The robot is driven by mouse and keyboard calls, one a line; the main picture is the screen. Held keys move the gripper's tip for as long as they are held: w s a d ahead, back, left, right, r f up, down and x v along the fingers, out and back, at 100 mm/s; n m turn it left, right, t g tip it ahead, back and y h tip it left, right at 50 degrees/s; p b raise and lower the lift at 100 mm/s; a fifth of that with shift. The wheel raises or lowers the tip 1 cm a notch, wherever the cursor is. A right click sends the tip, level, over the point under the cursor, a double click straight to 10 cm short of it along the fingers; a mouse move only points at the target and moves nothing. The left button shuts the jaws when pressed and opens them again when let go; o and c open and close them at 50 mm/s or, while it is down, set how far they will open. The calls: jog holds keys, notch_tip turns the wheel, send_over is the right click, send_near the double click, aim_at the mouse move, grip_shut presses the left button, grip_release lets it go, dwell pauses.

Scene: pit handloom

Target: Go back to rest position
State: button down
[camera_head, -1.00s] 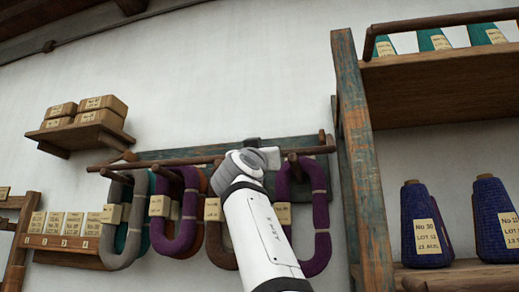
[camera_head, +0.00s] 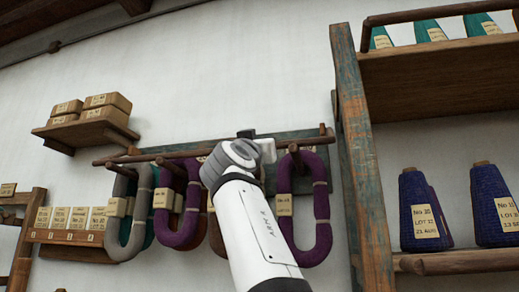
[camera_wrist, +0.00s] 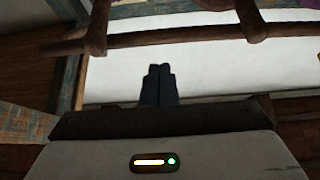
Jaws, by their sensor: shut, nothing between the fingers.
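My gripper (camera_wrist: 158,72) shows in the wrist view with its two dark fingers together and nothing between them. In the head view my arm rises in front of the peg rack, and its end hides part of the rack and some hanks; the fingers are not visible there. The wooden peg rack (camera_head: 295,138) is fixed to the white wall. Purple hanks (camera_head: 180,238) and a grey hank (camera_head: 116,238) hang from it left of my arm. Another purple hank (camera_head: 320,200) hangs just right of my arm.
A shelf unit with a worn post (camera_head: 362,170) stands at the right, holding blue cones (camera_head: 417,200) and green cones (camera_head: 430,32). A small shelf (camera_head: 92,132) with boxes is at the upper left. Bare wall lies above the peg rack.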

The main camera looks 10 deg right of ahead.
jog(key=shift+s+a+f+b, duration=0.1)
jog(key=shift+s+f+b, duration=0.2)
jog(key=shift+f+b, duration=0.5)
jog(key=shift+s+a+f+b, duration=0.1)
jog(key=shift+s+f+b, duration=0.15)
jog(key=shift+f+b, duration=0.6)
jog(key=shift+s+f+b, duration=0.3)
jog(key=shift+f+b, duration=0.35)
jog(key=shift+f, duration=0.3)
jog(key=w+d+f+n+g+y+p, duration=0.2)
jog(key=w+f+n+g+y+p, duration=0.35)
jog(key=p, duration=0.55)
jog(key=s+d+f+g+p, duration=0.1)
jog(key=d+f+g+p, duration=0.1)
jog(key=f+p, duration=0.4)
jog(key=d+f+g+p, duration=0.2)
jog(key=f+g+p, duration=0.1)
jog(key=f, duration=0.4)
jog(key=s+f+g+y+p, duration=0.2)
jog(key=s+f+g+p, duration=0.2)
jog(key=s+f+p, duration=0.3)
jog(key=s+d+f+g+y+p, duration=0.1)
jog(key=s+f+g+p, duration=0.4)
jog(key=s+f, duration=1.1)
jog(key=s+m+y+p, duration=0.1)
jog(key=s+p, duration=0.1)
jog(key=s, duration=0.1)
jog(key=shift+s+f, duration=0.2)
jog(key=shift+s, duration=0.15)
